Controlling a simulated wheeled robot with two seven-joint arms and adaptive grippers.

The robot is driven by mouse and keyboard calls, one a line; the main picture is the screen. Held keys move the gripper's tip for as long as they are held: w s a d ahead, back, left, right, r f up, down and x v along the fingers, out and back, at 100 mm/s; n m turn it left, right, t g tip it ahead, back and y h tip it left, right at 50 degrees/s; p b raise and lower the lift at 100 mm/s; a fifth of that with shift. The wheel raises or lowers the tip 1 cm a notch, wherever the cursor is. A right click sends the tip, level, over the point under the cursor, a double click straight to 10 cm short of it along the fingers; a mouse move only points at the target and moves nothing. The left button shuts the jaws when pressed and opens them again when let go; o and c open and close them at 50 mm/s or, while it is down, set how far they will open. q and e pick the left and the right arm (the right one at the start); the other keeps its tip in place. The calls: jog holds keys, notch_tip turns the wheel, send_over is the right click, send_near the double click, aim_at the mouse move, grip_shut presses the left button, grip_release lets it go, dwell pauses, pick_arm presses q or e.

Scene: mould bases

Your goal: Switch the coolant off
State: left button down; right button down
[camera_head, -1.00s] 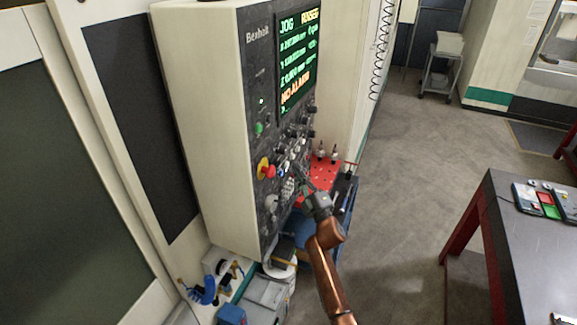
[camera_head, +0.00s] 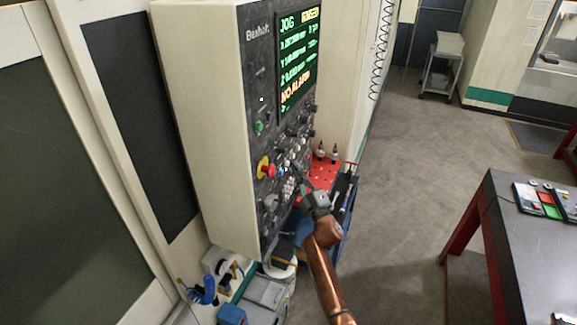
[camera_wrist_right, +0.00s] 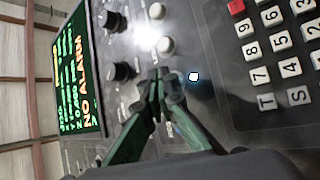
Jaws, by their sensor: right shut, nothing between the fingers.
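The machine's control panel (camera_head: 262,205) is dark and upright, with a lit screen (camera_head: 298,55) reading JOG and NO ALARM. My right gripper (camera_head: 297,171) is shut and empty, its tips at the panel's button area. In the right wrist view the closed green fingers (camera_wrist_right: 158,82) are in front of the panel, near a white round button (camera_wrist_right: 166,45) and a small lit white button (camera_wrist_right: 193,77). Whether the tips touch a button I cannot tell. No coolant label is readable. My left gripper is not in view.
A red emergency button (camera_head: 269,171) on a yellow base is left of the gripper. Dark knobs (camera_wrist_right: 122,72) and a white keypad (camera_wrist_right: 276,62) flank the fingers. A red tool tray (camera_head: 325,172) is behind the arm. A dark table (camera_head: 520,245) stands right, with open floor between.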

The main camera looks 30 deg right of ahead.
jog(key=shift+w+a+b, duration=0.25)
jog(key=shift+w+b, duration=0.05)
dwell(0.8)
dwell(0.3)
jog(key=shift+s+d, duration=0.5)
jog(key=shift+s, duration=0.15)
jog(key=shift+p, duration=0.3)
jog(key=s+d+p, duration=0.1)
jog(key=s+d, duration=0.2)
jog(key=shift+s+d, duration=0.15)
jog(key=shift+s, duration=0.25)
dwell(0.4)
